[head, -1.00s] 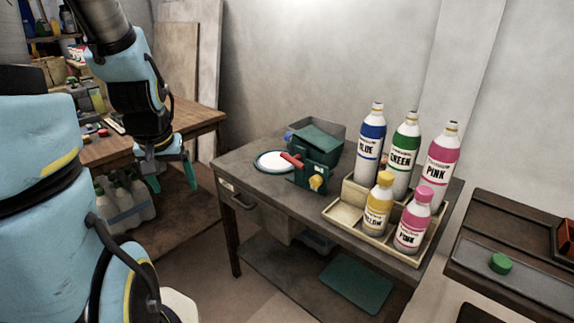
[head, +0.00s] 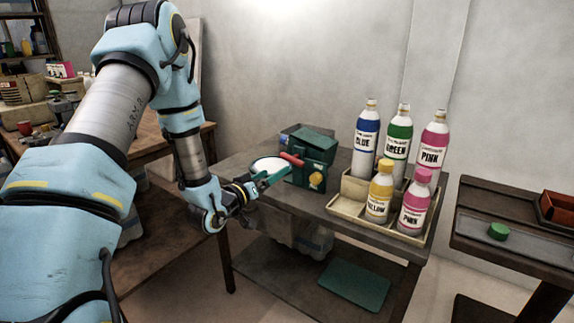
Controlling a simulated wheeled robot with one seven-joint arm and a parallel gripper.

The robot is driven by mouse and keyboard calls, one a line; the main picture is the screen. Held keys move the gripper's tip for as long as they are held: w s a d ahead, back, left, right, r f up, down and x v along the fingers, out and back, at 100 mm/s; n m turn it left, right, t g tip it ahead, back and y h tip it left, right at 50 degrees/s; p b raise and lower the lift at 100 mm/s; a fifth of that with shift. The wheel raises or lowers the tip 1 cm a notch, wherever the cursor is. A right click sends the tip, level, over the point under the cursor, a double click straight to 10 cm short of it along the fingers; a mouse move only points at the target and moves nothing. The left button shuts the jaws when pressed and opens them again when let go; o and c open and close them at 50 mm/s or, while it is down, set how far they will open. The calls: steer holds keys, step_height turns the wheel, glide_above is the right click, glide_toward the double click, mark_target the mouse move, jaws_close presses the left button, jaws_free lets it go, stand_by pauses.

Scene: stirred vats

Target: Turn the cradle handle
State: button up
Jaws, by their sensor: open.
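The cradle is a dark green box-like device (head: 315,155) on the grey table, with a yellow knob (head: 317,181) on its front. Its red handle (head: 291,160) sticks out at the left side. A white round dish (head: 268,166) with a dark rim lies left of the cradle, partly behind my gripper. My gripper (head: 284,172) is open, its green fingers pointing right, close to the red handle. I cannot tell whether the fingers touch the handle or lie around it.
A wooden tray (head: 346,211) with several labelled bottles, blue, green, pink and yellow, stands right of the cradle. A second bench (head: 508,249) with a green cap (head: 498,231) is at the far right. Another wooden table (head: 150,150) is behind my arm.

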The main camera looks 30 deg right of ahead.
mark_target(290, 161)
steer(key=p+x, duration=0.2)
steer(key=x, duration=0.8)
steer(key=shift+w+d, duration=0.1)
steer(key=shift+d, duration=0.1)
